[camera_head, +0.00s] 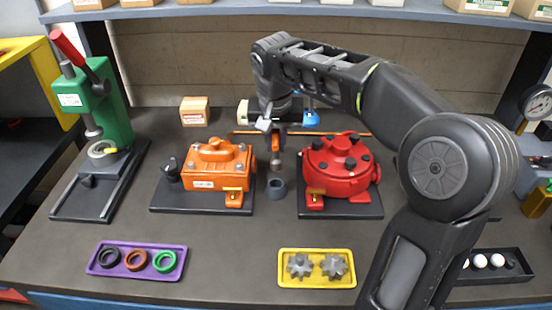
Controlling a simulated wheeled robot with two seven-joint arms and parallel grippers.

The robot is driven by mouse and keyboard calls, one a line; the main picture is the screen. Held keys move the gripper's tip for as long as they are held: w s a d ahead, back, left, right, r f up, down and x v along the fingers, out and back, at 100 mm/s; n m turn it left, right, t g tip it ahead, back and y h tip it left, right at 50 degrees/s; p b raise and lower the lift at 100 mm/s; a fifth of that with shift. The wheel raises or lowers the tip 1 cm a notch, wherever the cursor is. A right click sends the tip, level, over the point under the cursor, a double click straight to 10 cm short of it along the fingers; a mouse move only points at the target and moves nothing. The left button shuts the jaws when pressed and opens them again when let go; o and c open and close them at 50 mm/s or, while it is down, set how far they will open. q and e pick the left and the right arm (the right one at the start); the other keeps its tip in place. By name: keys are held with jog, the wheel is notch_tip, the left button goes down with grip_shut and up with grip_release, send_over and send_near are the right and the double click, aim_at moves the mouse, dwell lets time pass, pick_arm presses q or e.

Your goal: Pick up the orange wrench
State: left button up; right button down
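My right gripper (275,145) is at the back middle of the bench, pointing down between the orange motor and the red motor. A small orange part (276,150) shows at its fingertips and may be the orange wrench; its shape is mostly hidden. A grey tip shows just below it, above a small dark grey cup (277,188). I cannot tell whether the fingers are closed on it. A thin orange bar (335,134) runs left to right behind the gripper. My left gripper is not in view.
The orange motor (218,165) and red motor (341,165) stand on black plates either side. A green press (103,105) is at left. A purple tray of rings (180,258), a yellow tray of gears (317,283) and a black tray (500,276) line the front.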

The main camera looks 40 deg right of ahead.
notch_tip(320, 180, up, 2)
dwell(0.6)
jog(key=c, duration=2)
grip_release()
grip_shut()
